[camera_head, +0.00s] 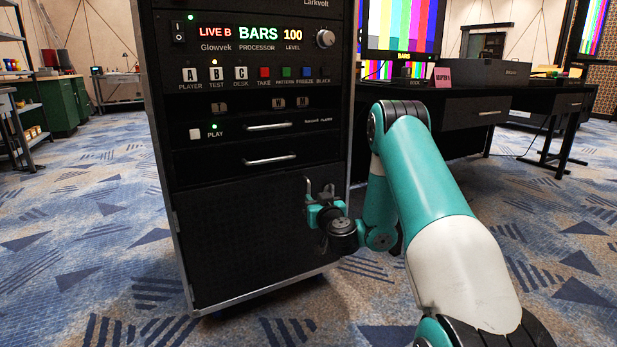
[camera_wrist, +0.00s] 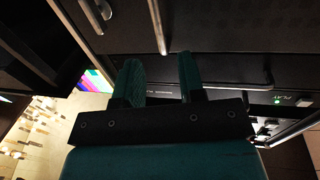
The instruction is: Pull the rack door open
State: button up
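The black rack door (camera_head: 240,235) fills the lower part of the rack and looks closed, flush with the front. My gripper (camera_head: 320,195) is at the door's upper right side. A thin grey upright bar, seemingly the door handle (camera_head: 308,186), shows beside the fingers. In the wrist view, my gripper (camera_wrist: 160,65) has its two teal fingers apart with an empty gap. A metal bar (camera_wrist: 157,22), likely the same handle, ends just beyond the fingertips, in line with the gap. Contact cannot be made out.
Above the door are two drawers with horizontal handles (camera_head: 270,160) and a button panel (camera_head: 255,78). A black desk (camera_head: 480,110) with a colour-bar monitor (camera_head: 405,28) stands to the right. Carpet (camera_head: 90,240) is clear to the left and in front of the rack.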

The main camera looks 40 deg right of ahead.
aim_at(309, 191)
jog(key=p+x, duration=0.2)
jog(key=p, duration=0.1)
jog(key=p+x, duration=0.2)
jog(key=p, duration=0.1)
jog(key=shift+a+r+p, duration=0.1)
jog(key=shift+r+p, duration=0.25)
jog(key=shift+r, duration=0.05)
jog(key=shift+w+d+f+p, duration=0.15)
jog(key=shift+w+d+p, duration=0.05)
jog(key=shift+w+p, duration=0.35)
jog(key=shift+w+d+f+p, duration=0.15)
jog(key=shift+w+d+p, duration=0.05)
jog(key=shift+w+p, duration=0.35)
jog(key=shift+w+d+f+p, duration=0.15)
jog(key=shift+w+d+p, duration=0.3)
jog(key=shift+p, duration=0.15)
grip_shut()
